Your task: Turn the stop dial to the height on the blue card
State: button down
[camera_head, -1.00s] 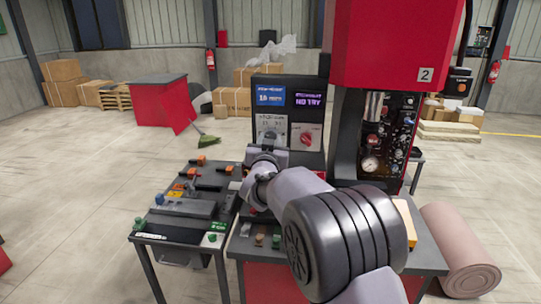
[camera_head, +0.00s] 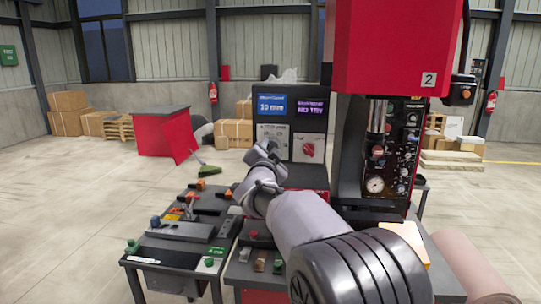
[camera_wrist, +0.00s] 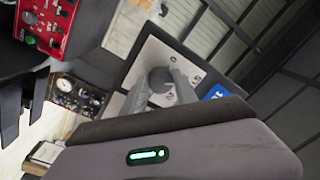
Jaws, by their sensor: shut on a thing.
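The blue card (camera_head: 272,104) is on the dark panel at the back of the bench. Its lettering is small and reads as a number in mm, the first digit unclear; part of the card shows in the wrist view (camera_wrist: 217,92). The stop dial (camera_wrist: 160,77) is a dark round knob on a white plate (camera_head: 272,130) below the card. My gripper (camera_head: 274,147) is at that plate and hides most of the dial in the head view. In the wrist view my fingers (camera_wrist: 167,84) are closed around the dial. Its pointer and scale cannot be read.
A red knob (camera_head: 309,150) on a white plate sits right of the dial, under a purple-lettered display (camera_head: 311,105). The red machine (camera_head: 385,45) stands close on the right. A low table with parts (camera_head: 165,245) is at left.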

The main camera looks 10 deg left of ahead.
dwell(0.5)
jog(key=c, duration=1)
grip_release()
jog(key=shift+o, duration=0.2)
jog(key=shift+s, duration=0.1)
jog(key=s, duration=1.7)
jog(key=shift+f+b, duration=0.4)
jog(key=shift+b, duration=0.05)
jog(key=shift+s, duration=0.1)
